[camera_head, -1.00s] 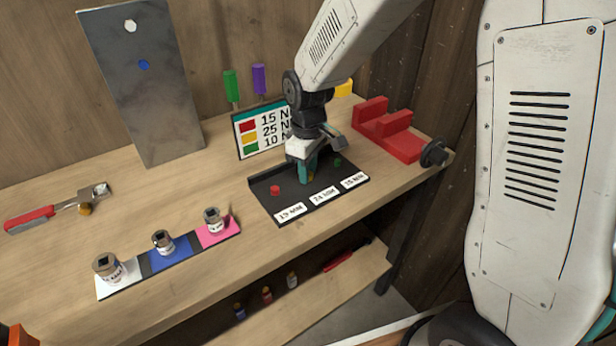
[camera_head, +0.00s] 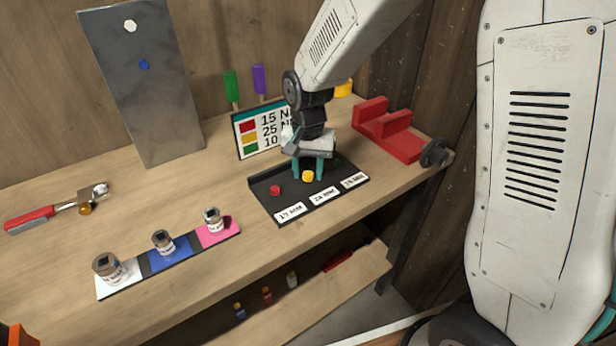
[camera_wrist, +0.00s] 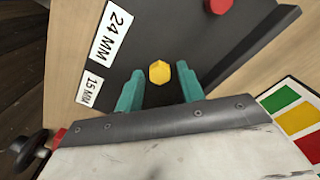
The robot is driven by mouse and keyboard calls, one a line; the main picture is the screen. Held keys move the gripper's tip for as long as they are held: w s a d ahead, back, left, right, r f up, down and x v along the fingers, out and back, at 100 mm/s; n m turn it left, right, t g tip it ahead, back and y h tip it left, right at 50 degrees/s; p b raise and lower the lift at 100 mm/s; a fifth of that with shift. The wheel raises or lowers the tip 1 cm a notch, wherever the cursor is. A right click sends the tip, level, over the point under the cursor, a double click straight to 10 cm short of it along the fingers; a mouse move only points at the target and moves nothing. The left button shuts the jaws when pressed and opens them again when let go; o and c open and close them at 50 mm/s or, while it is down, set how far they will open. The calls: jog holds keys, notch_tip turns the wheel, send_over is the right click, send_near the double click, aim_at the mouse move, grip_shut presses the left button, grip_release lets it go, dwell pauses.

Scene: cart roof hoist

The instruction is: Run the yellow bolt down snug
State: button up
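The yellow bolt (camera_head: 308,176) stands hex head up in the black tray (camera_head: 262,186), in the middle place behind the 24 MM label (camera_head: 324,196). It also shows in the wrist view (camera_wrist: 159,73). My gripper (camera_head: 308,172) is over the tray. In the wrist view its two teal fingers (camera_wrist: 161,78) are spread, one on each side of the bolt, with gaps between. A red bolt (camera_head: 275,190) stands at the tray's left. The green bolt on the right is mostly hidden behind my gripper.
A sign (camera_head: 248,140) with red, yellow and green squares stands behind the tray. Three sockets stand on white, blue and pink pads (camera_head: 182,258). A red-handled wrench (camera_head: 40,215) lies at left. An upright metal plate (camera_head: 150,110) and a red holder (camera_head: 398,145) flank the back.

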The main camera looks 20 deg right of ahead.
aim_at(308, 174)
jog(key=shift+r, duration=3.5)
